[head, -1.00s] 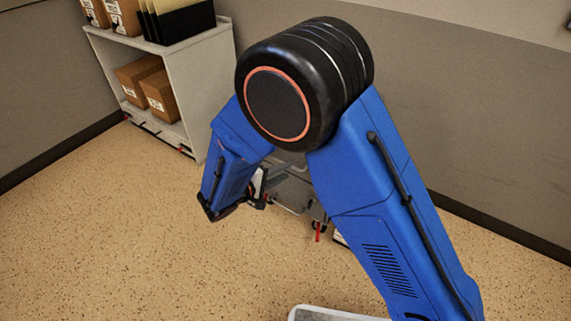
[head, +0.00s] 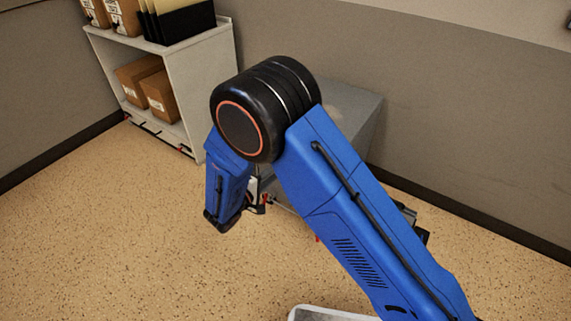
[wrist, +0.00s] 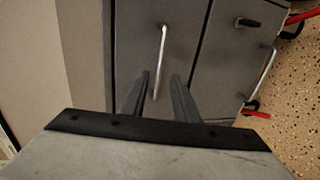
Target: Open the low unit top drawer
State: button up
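The low unit (head: 352,112) is a grey cabinet against the back wall, largely hidden behind my arm in the head view. In the wrist view its front shows grey panels side by side, split by a dark seam. One drawer front (wrist: 190,35) carries a slim silver bar handle (wrist: 163,45). My gripper (wrist: 161,76) is open, its two dark fingers pointing at this front, one on each side of the handle's near end. Contact with the handle cannot be told. The drawer looks shut.
Another panel has a black latch (wrist: 247,22) and a second silver handle (wrist: 264,78). Red parts (wrist: 302,15) lie beyond it, over speckled floor. A shelf unit (head: 191,85) with cartons (head: 160,97) stands at the left. The floor (head: 100,230) in front is clear.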

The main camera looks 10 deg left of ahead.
jog(key=x, duration=0.9)
jog(key=shift+d, duration=0.1)
grip_shut()
